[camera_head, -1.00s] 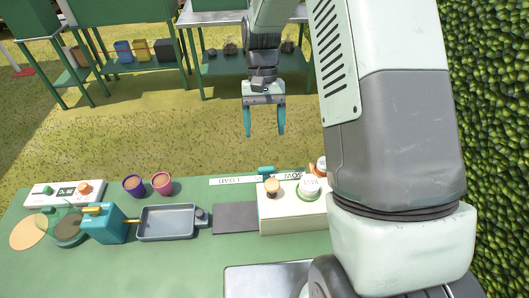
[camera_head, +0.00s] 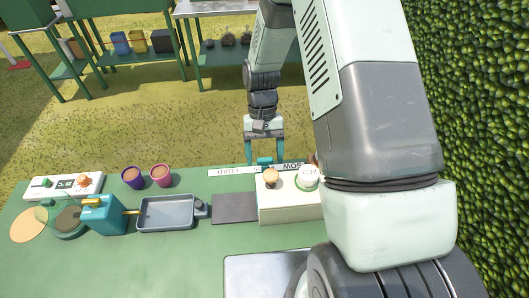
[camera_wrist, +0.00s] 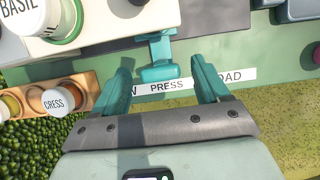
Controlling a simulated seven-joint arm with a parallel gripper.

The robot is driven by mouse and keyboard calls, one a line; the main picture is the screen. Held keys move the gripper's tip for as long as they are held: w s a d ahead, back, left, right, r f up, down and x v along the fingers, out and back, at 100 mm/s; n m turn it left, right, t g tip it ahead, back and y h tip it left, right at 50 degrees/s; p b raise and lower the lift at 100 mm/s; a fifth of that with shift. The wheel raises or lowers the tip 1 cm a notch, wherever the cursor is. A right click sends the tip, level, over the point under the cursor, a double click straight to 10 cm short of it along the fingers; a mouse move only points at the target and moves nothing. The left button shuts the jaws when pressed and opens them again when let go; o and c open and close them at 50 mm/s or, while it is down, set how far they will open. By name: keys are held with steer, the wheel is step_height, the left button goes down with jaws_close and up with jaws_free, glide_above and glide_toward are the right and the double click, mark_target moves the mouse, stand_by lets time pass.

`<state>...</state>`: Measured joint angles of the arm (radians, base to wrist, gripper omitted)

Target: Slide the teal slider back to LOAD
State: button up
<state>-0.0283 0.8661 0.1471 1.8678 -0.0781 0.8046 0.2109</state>
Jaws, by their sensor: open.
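The teal slider (camera_head: 264,161) is at the back edge of the green table, by a white label strip (camera_head: 225,171). In the head view, LOAD is left of the slider and SOW is to its right. In the wrist view the slider (camera_wrist: 159,70) is beside the word PRESS, and LOAD is at the right end of the strip (camera_wrist: 240,75). My gripper (camera_head: 265,155) is open, with one teal finger on each side of the slider. The wrist view shows gaps between both fingers and the slider. Whether the fingertips are level with it is unclear.
A cream box (camera_head: 290,207) with knobs, one labelled BASIL in the wrist view (camera_wrist: 30,18), stands in front of the slider. A CRESS jar (camera_wrist: 62,98) is near the left finger. Purple and pink cups (camera_head: 133,177) and a grey tray (camera_head: 167,213) are farther left.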

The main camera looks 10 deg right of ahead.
jaws_close()
steer(key=a, duration=1.1)
steer(key=shift+a, duration=0.3)
steer(key=shift+c, duration=1.3)
jaws_free()
steer(key=shift+o, duration=1.3)
steer(key=shift+d, duration=0.1)
steer(key=shift+r, duration=0.15)
